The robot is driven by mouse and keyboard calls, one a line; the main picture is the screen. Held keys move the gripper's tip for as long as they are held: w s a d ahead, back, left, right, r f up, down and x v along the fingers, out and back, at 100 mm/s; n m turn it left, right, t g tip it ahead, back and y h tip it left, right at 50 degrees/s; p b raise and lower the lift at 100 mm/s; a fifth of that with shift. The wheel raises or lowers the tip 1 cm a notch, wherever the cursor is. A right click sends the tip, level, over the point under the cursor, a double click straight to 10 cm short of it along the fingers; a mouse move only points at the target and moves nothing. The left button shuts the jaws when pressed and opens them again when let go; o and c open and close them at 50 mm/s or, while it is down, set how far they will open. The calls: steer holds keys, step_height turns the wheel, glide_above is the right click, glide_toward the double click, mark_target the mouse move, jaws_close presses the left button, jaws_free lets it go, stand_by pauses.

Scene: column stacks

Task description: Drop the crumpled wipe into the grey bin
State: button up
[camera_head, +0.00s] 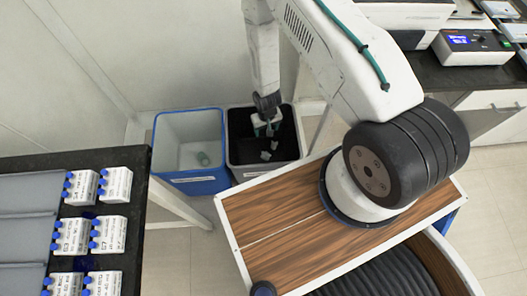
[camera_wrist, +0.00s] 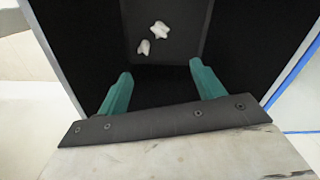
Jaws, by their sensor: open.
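The dark grey bin (camera_head: 238,140) stands on the floor beside the blue bin, with a pale label on its front. In the wrist view its dark walls (camera_wrist: 75,50) surround my fingers. Two small white crumpled pieces lie on its floor, a larger crumpled wipe (camera_wrist: 160,29) and a smaller crumpled piece (camera_wrist: 143,47). They also show as pale bits in the head view. I cannot tell which is the task's wipe. My gripper (camera_head: 266,127) points down into the bin's mouth, above both pieces. Its teal fingers (camera_wrist: 157,92) are apart, with nothing between them.
A wall is behind the bins. Bench instruments (camera_head: 470,46) stand at the upper right.

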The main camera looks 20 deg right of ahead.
steer(key=shift+r, duration=0.1)
step_height(320, 180, up, 8)
steer(key=shift+f, duration=0.2)
steer(key=shift+s, duration=0.1)
stand_by(0.5)
